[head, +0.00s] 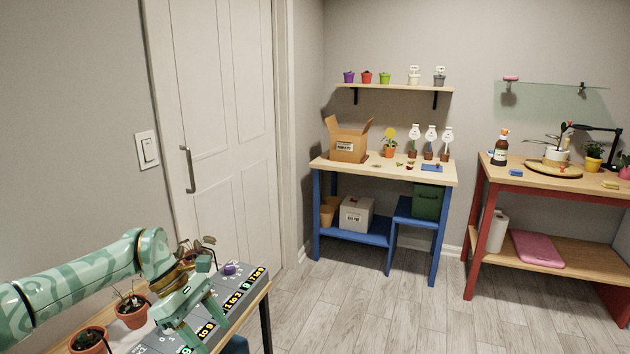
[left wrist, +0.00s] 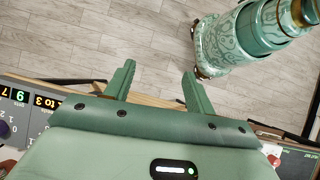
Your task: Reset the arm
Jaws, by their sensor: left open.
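My left arm comes in from the left in the head view, over a small table with a dark labelled panel (head: 232,298). My left gripper (head: 195,340) points down near the front of this panel. In the left wrist view the left gripper (left wrist: 158,80) shows two green fingers spread apart with nothing between them. Wooden floor lies beyond the fingertips, past the table edge. My right gripper does not show in either view.
Potted plants (head: 132,310) stand close beside my left arm, with a purple knob (head: 230,268) on the panel. A blue-legged bench (head: 440,172) and a red-legged bench (head: 485,172) stand at the back. The floor (head: 350,310) between is clear.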

